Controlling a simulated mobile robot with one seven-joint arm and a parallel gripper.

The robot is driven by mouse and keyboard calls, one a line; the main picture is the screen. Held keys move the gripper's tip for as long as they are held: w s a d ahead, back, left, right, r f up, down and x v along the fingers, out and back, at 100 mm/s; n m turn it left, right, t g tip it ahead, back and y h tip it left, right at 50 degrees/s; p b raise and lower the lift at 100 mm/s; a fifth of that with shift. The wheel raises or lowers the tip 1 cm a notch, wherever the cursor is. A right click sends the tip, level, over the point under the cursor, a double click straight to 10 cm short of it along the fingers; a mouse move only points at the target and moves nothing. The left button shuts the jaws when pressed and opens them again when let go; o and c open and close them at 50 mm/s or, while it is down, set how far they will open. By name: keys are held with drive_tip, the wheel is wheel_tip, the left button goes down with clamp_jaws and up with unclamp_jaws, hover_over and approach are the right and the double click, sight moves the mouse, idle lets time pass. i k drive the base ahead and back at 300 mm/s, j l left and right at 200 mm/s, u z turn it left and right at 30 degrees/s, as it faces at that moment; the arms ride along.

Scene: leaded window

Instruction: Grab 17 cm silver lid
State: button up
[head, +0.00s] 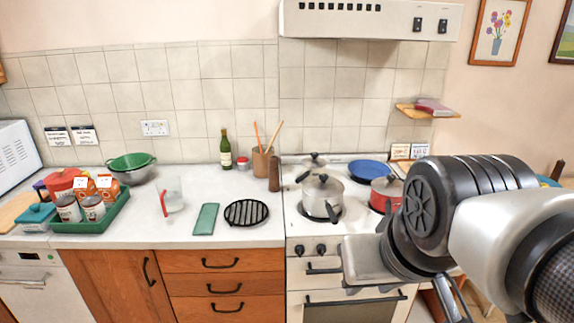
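A silver pot (322,201) with a dark handle stands on the front left of the stove. A silver lid (322,186) with a black knob sits on top of it. A smaller silver item with a black knob (314,159) is behind it on the stove; it looks like another lidded pot. I cannot tell which lid measures 17 cm. My gripper (456,302) shows only in part at the lower right, in front of the stove and apart from the pots. My arm hides its fingertips, so its opening is unclear.
A red pot (385,193) and a blue pan (369,169) are on the right of the stove, the red pot partly behind my arm. A black round grate (247,212) and a green cloth (206,219) lie on the counter. A range hood (370,20) hangs above.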

sight(323, 185)
drive_tip(key=i+l, duration=0.15)
drive_tip(key=i, duration=0.55)
drive_tip(key=i+l, duration=0.15)
drive_tip(key=i, duration=0.6)
